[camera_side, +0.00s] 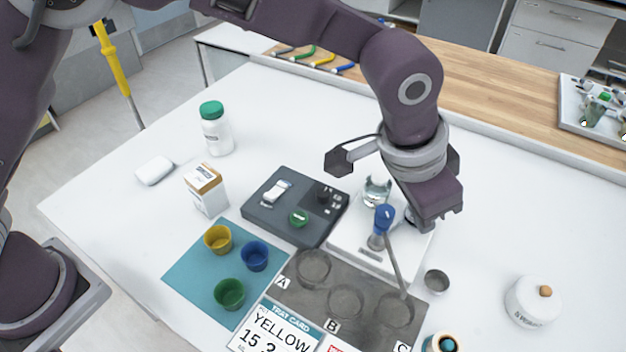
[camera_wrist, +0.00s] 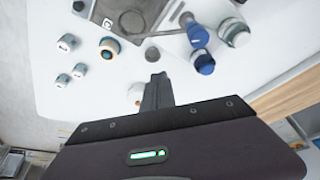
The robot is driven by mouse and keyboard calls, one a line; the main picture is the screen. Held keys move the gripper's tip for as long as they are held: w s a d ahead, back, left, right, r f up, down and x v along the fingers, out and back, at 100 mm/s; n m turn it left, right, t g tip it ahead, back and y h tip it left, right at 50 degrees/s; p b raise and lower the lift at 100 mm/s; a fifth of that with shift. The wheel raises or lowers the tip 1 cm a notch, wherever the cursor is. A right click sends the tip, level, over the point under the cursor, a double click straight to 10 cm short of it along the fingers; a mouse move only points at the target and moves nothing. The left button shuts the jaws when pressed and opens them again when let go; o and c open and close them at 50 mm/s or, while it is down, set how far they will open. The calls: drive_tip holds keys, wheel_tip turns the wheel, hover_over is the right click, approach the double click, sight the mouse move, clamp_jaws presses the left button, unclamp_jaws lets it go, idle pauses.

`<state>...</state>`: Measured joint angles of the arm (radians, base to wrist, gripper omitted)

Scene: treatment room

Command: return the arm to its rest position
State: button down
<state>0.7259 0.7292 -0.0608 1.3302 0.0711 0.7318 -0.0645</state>
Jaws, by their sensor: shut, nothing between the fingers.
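My gripper (camera_side: 430,205) hangs over the right part of the white table in the side view, above and to the right of a white platform. Its fingers are hard to make out there. In the wrist view my gripper (camera_wrist: 157,82) is shut, with its fingers together and nothing between them. A glass beaker (camera_side: 377,191) and a blue-topped item (camera_side: 384,217) show close to its left in the side view. I cannot tell how far they are from it in depth.
A grey tray (camera_side: 331,281) marked A, B and C lies in front. A teal mat (camera_side: 190,265) bears yellow, blue and green cups. A dark device (camera_side: 270,222), a green-capped bottle (camera_side: 216,135) and a white jar (camera_side: 530,302) stand around. The table's back right is clear.

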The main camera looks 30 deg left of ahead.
drive_tip(key=s+a+r+n+t+y, duration=0.1)
drive_tip(key=s+a+r+n, duration=0.1)
drive_tip(key=a+r, duration=0.75)
drive_tip(key=s+a+r+n+t, duration=0.1)
drive_tip(key=s+a+r+n, duration=0.3)
drive_tip(key=a, duration=1)
drive_tip(key=s+a+f+n+y, duration=0.1)
drive_tip(key=s+a+n, duration=0.1)
drive_tip(key=s+a, duration=1.1)
drive_tip(key=s, duration=0.3)
drive_tip(key=shift+s+f+n+t+y, duration=0.15)
drive_tip(key=shift+f+n+t+y, duration=0.15)
drive_tip(key=shift+y, duration=0.1)
